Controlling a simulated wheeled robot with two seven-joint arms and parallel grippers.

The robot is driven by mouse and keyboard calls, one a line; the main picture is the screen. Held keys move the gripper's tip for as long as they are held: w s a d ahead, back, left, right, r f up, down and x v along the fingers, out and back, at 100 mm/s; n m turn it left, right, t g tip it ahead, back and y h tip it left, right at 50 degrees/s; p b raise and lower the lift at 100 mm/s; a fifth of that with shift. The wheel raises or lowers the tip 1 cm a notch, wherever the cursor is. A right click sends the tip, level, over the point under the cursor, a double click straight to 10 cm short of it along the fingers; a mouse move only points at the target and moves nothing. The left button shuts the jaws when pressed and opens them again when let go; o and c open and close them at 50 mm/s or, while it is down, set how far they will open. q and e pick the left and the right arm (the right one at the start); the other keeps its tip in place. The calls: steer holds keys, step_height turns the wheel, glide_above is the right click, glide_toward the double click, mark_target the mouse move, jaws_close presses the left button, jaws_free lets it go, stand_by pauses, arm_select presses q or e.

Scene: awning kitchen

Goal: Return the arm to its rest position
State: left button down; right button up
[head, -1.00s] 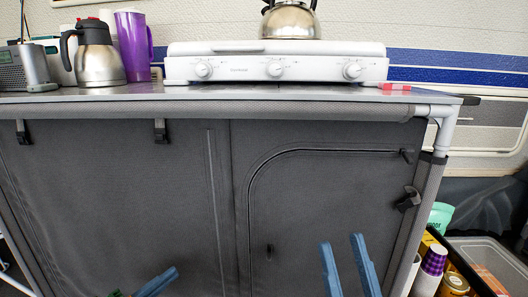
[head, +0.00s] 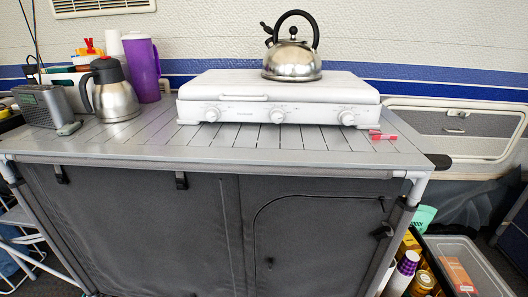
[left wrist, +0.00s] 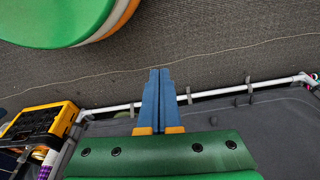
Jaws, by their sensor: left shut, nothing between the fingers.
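My left gripper (left wrist: 160,72) shows in the left wrist view. Its two blue fingers lie together, shut, with nothing between them. They are over the grey floor, near a white frame tube (left wrist: 110,108). Neither gripper shows in the head view now, so my right gripper is out of sight.
The grey slatted camp table (head: 150,145) holds a white stove (head: 270,95) with a steel kettle (head: 292,58), a steel jug (head: 114,95), a purple pitcher (head: 143,68) and a radio (head: 46,106). A clear-lidded bin (head: 470,265) stands at lower right.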

arm_select(q)
steer(key=s+a+r+p, duration=0.1)
steer(key=s+r+p, duration=0.5)
steer(key=r+p, duration=0.3)
steer(key=s+a+r+g+p, duration=0.1)
steer(key=s+r+p, duration=0.5)
steer(key=p, duration=0.9)
step_height(320, 180, up, 3)
steer(key=shift+s+a+f+p, duration=0.15)
steer(key=shift+s+p, duration=0.05)
steer(key=shift+p, duration=0.1)
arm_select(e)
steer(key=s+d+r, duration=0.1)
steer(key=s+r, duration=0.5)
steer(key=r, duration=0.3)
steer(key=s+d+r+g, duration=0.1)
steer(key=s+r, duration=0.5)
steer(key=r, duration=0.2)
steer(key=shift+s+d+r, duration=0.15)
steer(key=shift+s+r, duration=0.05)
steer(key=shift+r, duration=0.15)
